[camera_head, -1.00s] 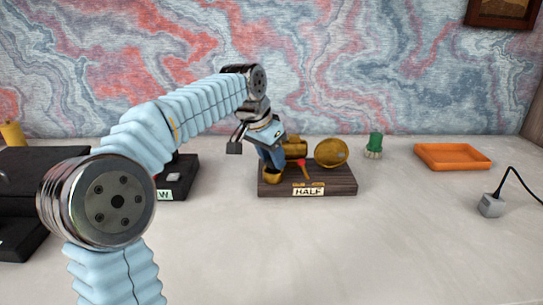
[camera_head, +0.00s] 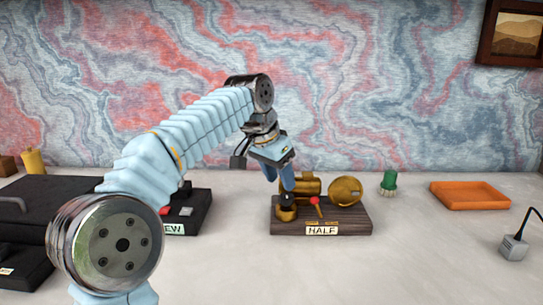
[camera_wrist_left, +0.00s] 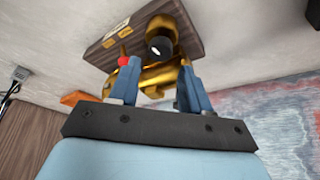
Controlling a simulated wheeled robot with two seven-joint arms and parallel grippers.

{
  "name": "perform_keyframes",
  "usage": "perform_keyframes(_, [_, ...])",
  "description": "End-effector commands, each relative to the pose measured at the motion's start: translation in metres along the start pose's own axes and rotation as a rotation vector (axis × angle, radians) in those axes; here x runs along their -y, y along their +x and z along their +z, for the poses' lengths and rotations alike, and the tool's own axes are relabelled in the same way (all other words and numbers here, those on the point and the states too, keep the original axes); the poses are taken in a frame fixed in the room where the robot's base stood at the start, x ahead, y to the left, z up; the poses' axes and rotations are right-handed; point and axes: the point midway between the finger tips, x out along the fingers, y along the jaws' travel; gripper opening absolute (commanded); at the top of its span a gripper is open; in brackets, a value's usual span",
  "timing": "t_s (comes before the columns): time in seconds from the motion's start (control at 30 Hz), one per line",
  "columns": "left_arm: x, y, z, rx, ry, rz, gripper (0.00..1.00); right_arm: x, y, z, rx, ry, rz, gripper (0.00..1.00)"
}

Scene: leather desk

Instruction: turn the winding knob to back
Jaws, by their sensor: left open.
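A brass device stands on a dark wooden base (camera_head: 350,222) labelled HALF in the head view. It has a brass cylinder, a round brass disc (camera_head: 345,190) and a red-tipped lever (camera_head: 316,204). A dark round knob (camera_head: 286,200), likely the winding knob, sits at its left end. In the left wrist view the knob (camera_wrist_left: 160,45) shows a pale mark on its face. My left gripper (camera_head: 284,184) is open, pointing down just above the knob. In the left wrist view its two blue fingers (camera_wrist_left: 158,82) are apart, with brass parts visible between them. Contact cannot be told. My right gripper is not in view.
A black device (camera_head: 190,212) with a partly hidden label stands left of the base, behind my arm. A green object (camera_head: 388,183), an orange tray (camera_head: 470,195) and a grey block with a cable (camera_head: 514,247) lie to the right. The desk front is clear.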

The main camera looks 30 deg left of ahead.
Motion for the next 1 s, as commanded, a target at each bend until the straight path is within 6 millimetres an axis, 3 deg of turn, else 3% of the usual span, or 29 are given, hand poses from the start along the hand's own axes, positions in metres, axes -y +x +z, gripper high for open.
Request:
perform_keyframes(0.2, [0.001, -0.050, -0.001, -0.003, -0.001, -0.002, 0.48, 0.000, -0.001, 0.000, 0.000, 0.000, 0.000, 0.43])
perform_keyframes(0.4, [0.001, -0.074, 0.000, -0.001, -0.001, -0.001, 0.48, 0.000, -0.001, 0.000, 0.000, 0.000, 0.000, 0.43])
perform_keyframes(1.0, [0.000, -0.077, 0.000, 0.001, -0.001, -0.001, 0.48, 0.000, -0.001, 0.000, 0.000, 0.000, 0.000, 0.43])
